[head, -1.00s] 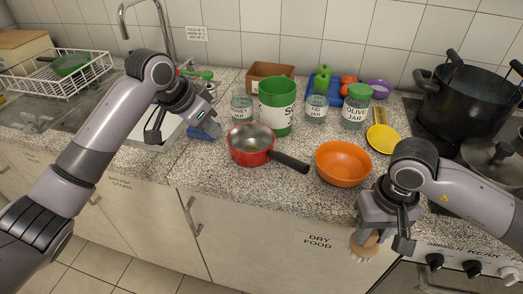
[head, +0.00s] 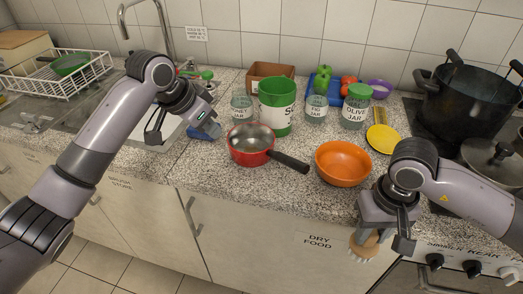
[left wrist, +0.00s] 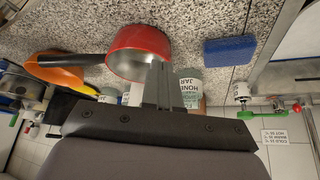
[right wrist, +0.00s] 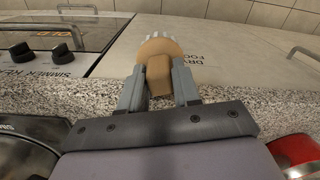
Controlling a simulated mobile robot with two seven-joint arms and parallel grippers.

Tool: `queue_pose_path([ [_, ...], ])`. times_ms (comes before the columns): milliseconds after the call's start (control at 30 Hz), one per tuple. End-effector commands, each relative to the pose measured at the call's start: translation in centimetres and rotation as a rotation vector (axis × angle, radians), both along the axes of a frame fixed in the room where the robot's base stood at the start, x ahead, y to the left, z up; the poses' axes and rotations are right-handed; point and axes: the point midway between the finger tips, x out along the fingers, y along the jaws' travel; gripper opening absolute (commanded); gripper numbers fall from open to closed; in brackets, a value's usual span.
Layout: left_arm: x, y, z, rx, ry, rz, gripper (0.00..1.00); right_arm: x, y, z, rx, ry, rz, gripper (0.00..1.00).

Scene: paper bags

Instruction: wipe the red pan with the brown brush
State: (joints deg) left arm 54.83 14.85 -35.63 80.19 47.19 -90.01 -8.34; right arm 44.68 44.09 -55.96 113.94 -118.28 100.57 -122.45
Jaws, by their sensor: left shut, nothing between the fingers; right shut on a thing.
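The red pan (head: 249,145) stands on the granite counter near its front edge, its black handle pointing right. It also shows in the left wrist view (left wrist: 139,42). My right gripper (head: 385,232) is shut on the brown brush (head: 364,243), which has pale bristles. The brush hangs in front of the counter edge, below the orange bowl and apart from the pan. The right wrist view shows the brush (right wrist: 158,66) between both fingers. My left gripper (head: 211,127) is shut and empty, left of the pan and above the counter. The left wrist view shows its fingers (left wrist: 157,85) together.
An orange bowl (head: 343,163) stands right of the pan handle. Behind are a green-lidded canister (head: 277,106), an olive jar (head: 355,107) and a fig jar (head: 316,109). A blue sponge (left wrist: 230,50) lies left of the pan. A large pot (head: 466,95) is on the stove.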

Motion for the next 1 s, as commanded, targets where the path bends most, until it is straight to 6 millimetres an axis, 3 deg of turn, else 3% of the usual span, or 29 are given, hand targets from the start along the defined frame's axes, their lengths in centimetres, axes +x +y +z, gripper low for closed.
queue_pose_path([
  [1000,0.0,0.0,-2.1,0.001,0.001,0.0,0.0,0.0,0.0,0.0,0.0,0.0,0.0,0.07],
])
